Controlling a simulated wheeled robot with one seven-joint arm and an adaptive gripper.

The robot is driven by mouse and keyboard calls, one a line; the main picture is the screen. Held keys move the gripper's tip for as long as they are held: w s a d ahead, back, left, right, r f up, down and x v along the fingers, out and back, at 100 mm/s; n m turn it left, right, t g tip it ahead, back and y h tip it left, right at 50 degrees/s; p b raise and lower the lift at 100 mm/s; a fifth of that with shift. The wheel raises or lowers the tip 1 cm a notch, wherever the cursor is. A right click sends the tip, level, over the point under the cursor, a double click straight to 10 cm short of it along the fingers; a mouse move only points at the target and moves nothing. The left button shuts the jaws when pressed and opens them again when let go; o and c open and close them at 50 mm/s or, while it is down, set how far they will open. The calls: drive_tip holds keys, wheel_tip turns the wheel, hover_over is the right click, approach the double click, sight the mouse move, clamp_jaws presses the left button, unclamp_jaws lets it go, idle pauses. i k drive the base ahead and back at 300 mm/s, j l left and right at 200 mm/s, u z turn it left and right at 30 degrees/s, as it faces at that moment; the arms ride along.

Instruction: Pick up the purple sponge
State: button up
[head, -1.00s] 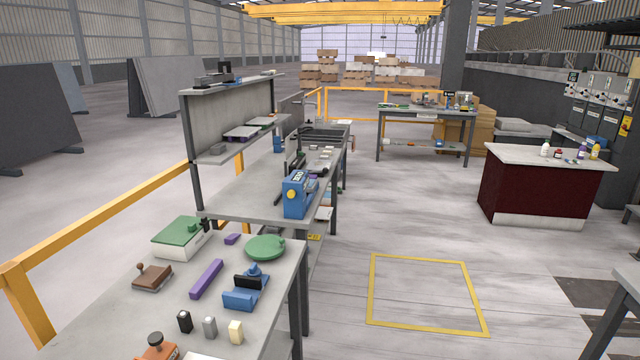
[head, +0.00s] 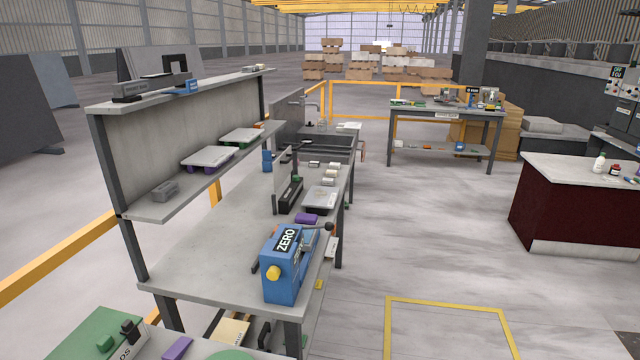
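Two small purple blocks show, and I cannot tell which is the sponge. One purple block (head: 306,219) lies on the long grey workbench (head: 200,262), behind the blue ZERO device (head: 283,268). The other purple block (head: 177,348) lies on the near table at the bottom edge, between a green-topped box (head: 97,338) and a green disc (head: 232,354), partly cut off by the frame. My gripper is not in view.
A raised shelf (head: 150,203) with trays stands along the bench's left side. A yellow rail (head: 60,255) runs at the left. Open floor (head: 430,230) lies right of the bench, with a yellow floor outline (head: 450,304). A dark red counter (head: 570,218) stands at right.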

sight(308, 219)
drive_tip(key=i, duration=2.1)
drive_tip(key=i+j+z, duration=0.15)
drive_tip(key=i, duration=0.55)
drive_tip(key=i+l, duration=0.05)
drive_tip(key=l, duration=0.05)
